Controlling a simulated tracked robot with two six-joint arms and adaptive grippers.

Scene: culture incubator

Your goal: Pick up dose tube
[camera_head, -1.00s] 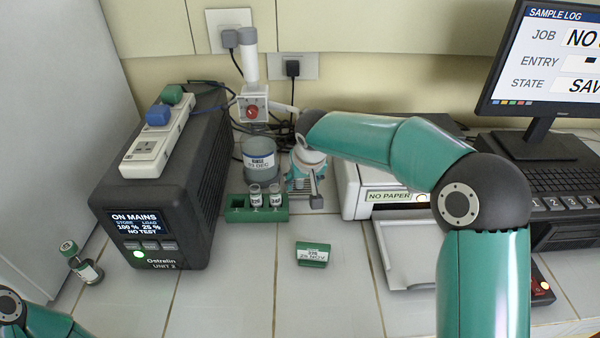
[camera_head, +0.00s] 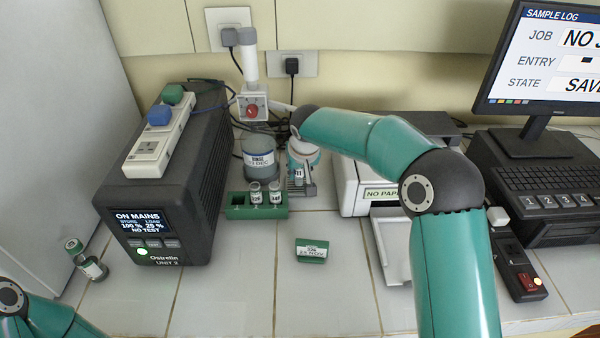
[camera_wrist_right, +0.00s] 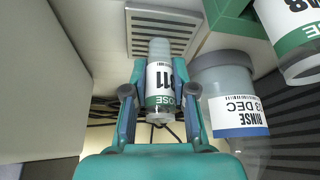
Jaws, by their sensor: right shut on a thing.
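The dose tube (camera_wrist_right: 160,84), a clear tube with a white label reading 311 and a green DOSE band, stands out in the right wrist view. My right gripper (camera_wrist_right: 160,92) is shut on it, one finger on each side. In the head view my right gripper (camera_head: 299,182) is beside the rinse bottle, and part of the tube's label shows between the fingers. A slotted grey plate (camera_wrist_right: 163,28) lies beyond the tube's end in the wrist view; I cannot tell whether they touch. Only a link of my left arm shows at the lower left corner; its gripper is out of view.
The rinse bottle (camera_head: 261,163) stands close left of my right gripper. A green rack (camera_head: 240,206) with two labelled vials is in front. A green labelled block (camera_head: 312,251) lies on open tiles.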

